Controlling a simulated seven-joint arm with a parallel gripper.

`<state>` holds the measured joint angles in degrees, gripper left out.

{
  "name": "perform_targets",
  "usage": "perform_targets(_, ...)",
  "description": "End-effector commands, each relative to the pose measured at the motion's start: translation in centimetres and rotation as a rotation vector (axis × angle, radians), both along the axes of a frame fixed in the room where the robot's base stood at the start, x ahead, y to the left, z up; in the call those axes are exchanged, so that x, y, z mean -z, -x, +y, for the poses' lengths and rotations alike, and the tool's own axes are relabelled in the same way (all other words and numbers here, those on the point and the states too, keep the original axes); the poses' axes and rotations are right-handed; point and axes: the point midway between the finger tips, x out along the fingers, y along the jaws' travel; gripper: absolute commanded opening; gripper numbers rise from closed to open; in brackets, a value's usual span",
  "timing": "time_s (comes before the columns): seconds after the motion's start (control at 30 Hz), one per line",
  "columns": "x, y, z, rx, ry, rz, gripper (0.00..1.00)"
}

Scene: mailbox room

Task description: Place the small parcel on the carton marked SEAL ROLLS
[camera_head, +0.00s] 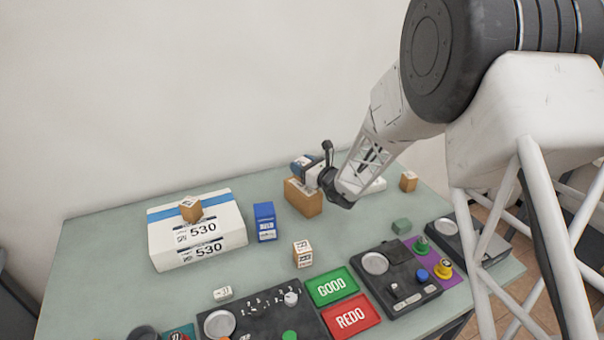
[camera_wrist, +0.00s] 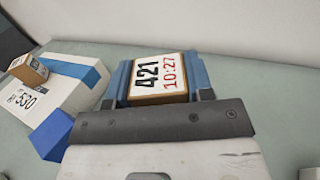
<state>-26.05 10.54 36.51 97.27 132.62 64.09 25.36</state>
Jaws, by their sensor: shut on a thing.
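In the head view my gripper (camera_head: 306,165) is at the back middle of the table, directly over or just behind a plain brown carton (camera_head: 303,200). Whether the held parcel touches that carton I cannot tell. No SEAL ROLLS marking is readable on any box. The brown carton is hidden in the wrist view.
A white 530 box (camera_head: 197,240) with a small brown parcel (camera_head: 190,208) on top stands left. A blue box (camera_head: 265,222) and a small labelled box (camera_head: 302,254) are nearer. GOOD (camera_head: 331,287) and REDO (camera_head: 351,317) trays lie in front. Another small brown box (camera_head: 408,181) stands right.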

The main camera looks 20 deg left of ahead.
Motion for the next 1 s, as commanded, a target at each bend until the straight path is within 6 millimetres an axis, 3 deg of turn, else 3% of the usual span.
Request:
perform_targets(0.3, 3.0, 0.0, 0.0, 0.0, 0.0, 0.002, 0.22)
perform_targets(0.8, 3.6, 0.0, 0.0, 0.0, 0.001, 0.001, 0.22)
perform_targets(0.83, 3.6, 0.0, 0.0, 0.0, 0.001, 0.0, 0.51)
perform_targets(1.0, 3.5, 0.0, 0.0, 0.0, 0.001, 0.0, 0.73)
